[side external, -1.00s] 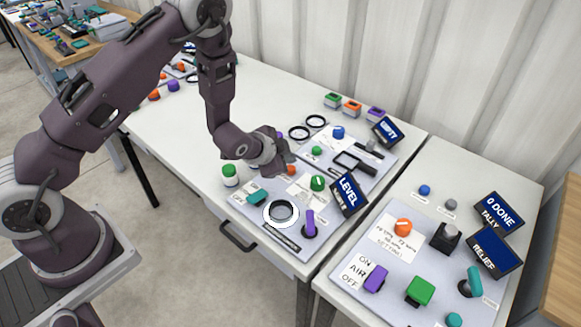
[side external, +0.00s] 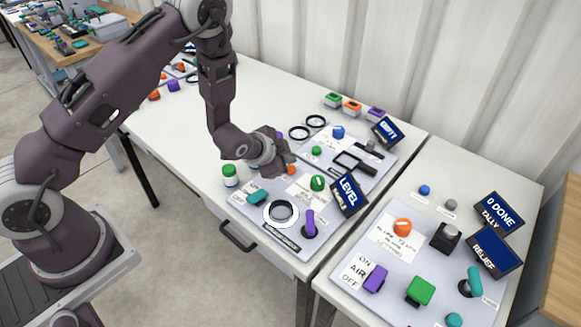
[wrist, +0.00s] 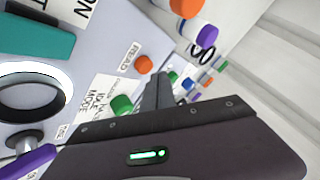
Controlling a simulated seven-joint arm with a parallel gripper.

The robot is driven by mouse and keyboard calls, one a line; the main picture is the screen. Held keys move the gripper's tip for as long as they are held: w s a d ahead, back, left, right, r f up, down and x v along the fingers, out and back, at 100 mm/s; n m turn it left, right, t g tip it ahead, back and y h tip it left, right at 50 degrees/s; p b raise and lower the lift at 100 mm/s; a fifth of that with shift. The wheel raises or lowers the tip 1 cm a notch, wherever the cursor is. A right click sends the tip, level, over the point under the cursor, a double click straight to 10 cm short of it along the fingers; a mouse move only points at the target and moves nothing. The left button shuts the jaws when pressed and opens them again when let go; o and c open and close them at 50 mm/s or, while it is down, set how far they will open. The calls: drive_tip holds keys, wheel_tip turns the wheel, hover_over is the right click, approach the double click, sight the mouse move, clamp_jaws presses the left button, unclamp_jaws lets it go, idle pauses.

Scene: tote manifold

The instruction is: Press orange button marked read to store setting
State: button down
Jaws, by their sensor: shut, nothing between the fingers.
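The orange button (wrist: 144,64) is small and round, beside a white label reading READ (wrist: 131,57) in the wrist view. In the side view the button (side external: 291,170) shows partly, just below my gripper (side external: 288,160) on the near grey panel. My gripper is shut and empty, above the panel at its back edge. In the wrist view the fingertips (wrist: 158,78) lie a little right of and below the button in the picture. I cannot tell whether they touch it; a gap shows in the wrist view.
A green knob (side external: 317,183), a LEVEL display (side external: 348,193), a white ring dial (side external: 269,219), a purple lever (side external: 310,222) and a teal switch (side external: 257,196) share the panel. A green-capped jar (side external: 230,177) stands at its left. Another panel with a black frame lies behind.

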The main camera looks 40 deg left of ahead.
drive_tip(key=shift+f, duration=0.35)
drive_tip(key=shift+f, duration=0.5)
idle(0.5)
drive_tip(key=shift+r, duration=0.9)
drive_tip(key=shift+r, duration=2.5)
